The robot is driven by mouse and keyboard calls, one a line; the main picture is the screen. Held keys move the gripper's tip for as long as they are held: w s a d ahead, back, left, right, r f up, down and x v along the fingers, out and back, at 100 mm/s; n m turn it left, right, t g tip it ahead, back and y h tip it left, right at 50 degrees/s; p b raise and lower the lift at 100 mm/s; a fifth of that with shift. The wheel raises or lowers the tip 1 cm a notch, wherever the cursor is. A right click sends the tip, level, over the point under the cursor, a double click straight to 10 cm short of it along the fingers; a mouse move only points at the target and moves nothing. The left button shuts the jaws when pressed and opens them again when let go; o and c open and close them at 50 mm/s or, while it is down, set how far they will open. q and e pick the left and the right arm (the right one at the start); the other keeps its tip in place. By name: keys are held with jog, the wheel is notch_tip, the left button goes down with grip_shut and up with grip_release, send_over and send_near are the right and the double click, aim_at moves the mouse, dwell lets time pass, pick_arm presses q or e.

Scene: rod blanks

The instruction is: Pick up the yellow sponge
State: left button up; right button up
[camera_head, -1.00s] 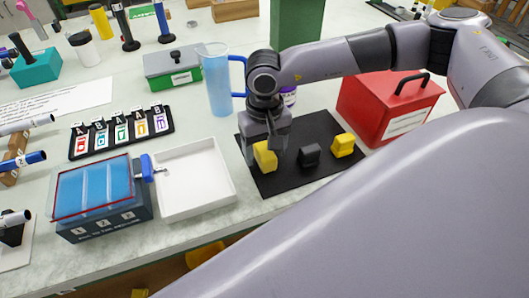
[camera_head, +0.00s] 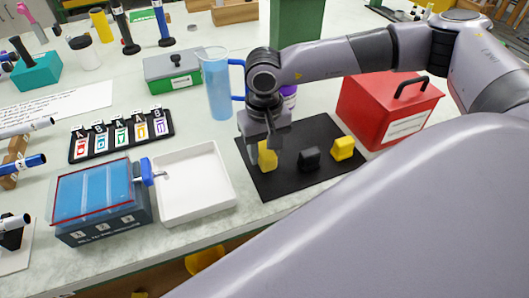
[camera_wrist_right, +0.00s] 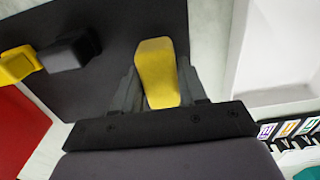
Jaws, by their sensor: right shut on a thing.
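The yellow sponge (camera_head: 267,154), a blocky yellow piece, stands at the left of the black mat (camera_head: 290,187). My right gripper (camera_head: 262,150) comes down over it from above and is shut on it. In the right wrist view the sponge (camera_wrist_right: 156,72) shows between the two dark fingers, its far end sticking out past them. I cannot tell whether it still touches the mat. A second yellow block (camera_head: 343,148) lies at the right of the mat, and a black block (camera_head: 309,158) between them. My left gripper is not in view.
A red box (camera_head: 385,110) stands right behind the mat. A blue pitcher (camera_head: 217,85) and a small purple-and-white bottle (camera_head: 289,95) stand behind the gripper. A white tray (camera_head: 196,205) lies close to the mat's left, beside a blue-lidded box (camera_head: 98,225).

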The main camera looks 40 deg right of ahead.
aim_at(264, 148)
notch_tip(264, 148, up, 18)
jog(key=shift+r, duration=0.25)
jog(key=shift+o, duration=0.6)
jog(key=shift+a, duration=0.1)
